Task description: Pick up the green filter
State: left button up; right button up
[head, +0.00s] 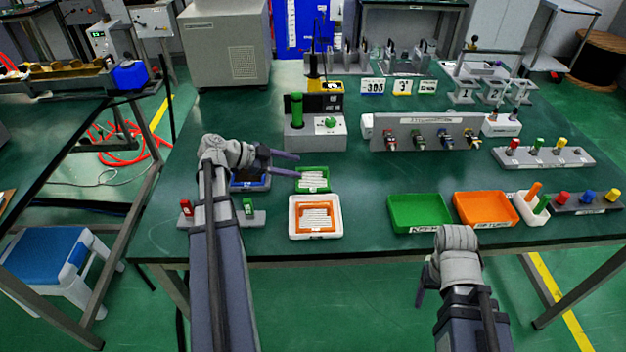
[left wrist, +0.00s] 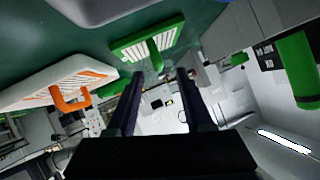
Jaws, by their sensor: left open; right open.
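The green filter (head: 313,179) has a green frame with white pleats and lies on the table behind the white tray. In the left wrist view the green filter (left wrist: 140,38) shows its green handle, just beyond the gap between the fingertips. My left gripper (head: 306,165) is open and empty, with its fingers reaching right toward the filter's back edge. In the left wrist view the left gripper (left wrist: 160,74) has clear space between its fingers. My right gripper (head: 424,288) hangs in front of the table edge, away from the filter; its fingers are partly hidden.
An orange filter sits in a white tray (head: 293,231) in front of the green filter. A blue filter (head: 250,186) lies partly under my left wrist. A grey box (head: 333,140) with a green cylinder stands behind. Green (head: 418,229) and orange trays (head: 486,225) lie right.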

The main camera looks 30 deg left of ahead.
aim_at(309, 169)
pick_arm(q)
jog(key=b+x, duration=0.1)
jog(key=x, duration=0.1)
jog(key=b+x, duration=0.1)
jog(key=x, duration=0.2)
jog(key=shift+d+r, duration=0.15)
jog(key=shift+d, duration=0.15)
grip_shut()
dwell(0.4)
